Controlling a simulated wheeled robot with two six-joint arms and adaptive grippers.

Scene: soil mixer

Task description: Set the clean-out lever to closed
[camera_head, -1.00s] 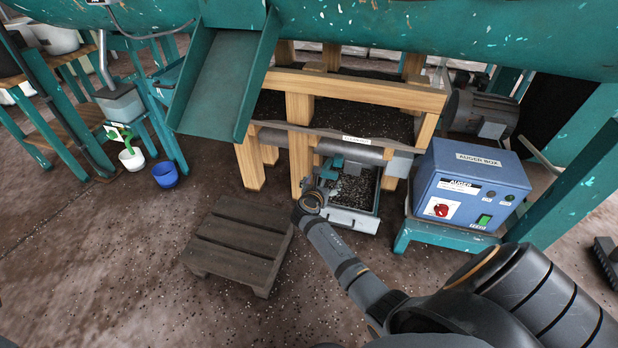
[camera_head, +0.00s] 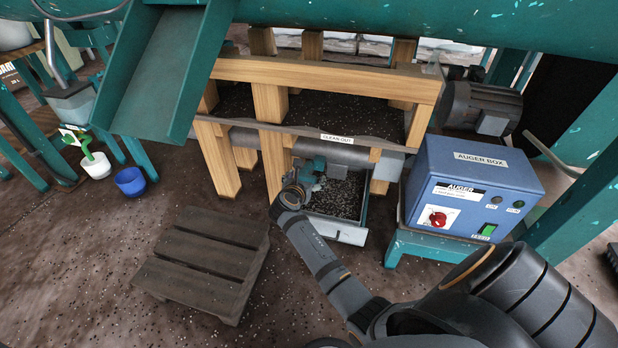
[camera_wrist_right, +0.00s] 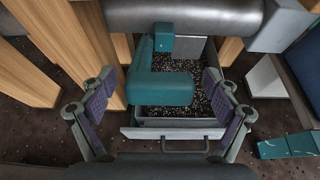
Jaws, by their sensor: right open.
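The teal clean-out lever (camera_wrist_right: 160,88) shows in the right wrist view below a grey pipe, with a thick handle bar running crosswise. Its teal part (camera_head: 314,168) also shows in the head view, under the CLEAN-OUT label (camera_head: 344,139), partly hidden by my wrist. My right gripper (camera_wrist_right: 158,78) is open, with one finger on each side of the handle in the picture. I cannot tell whether the fingers are level with it in depth; no grip shows. My left gripper is out of view.
A metal drawer (camera_head: 338,230) holding dark speckled soil sits below the lever. Wooden posts (camera_head: 273,165) stand just left of it. The blue auger box (camera_head: 472,185) stands to the right. A wooden pallet (camera_head: 205,262) lies on the floor at left.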

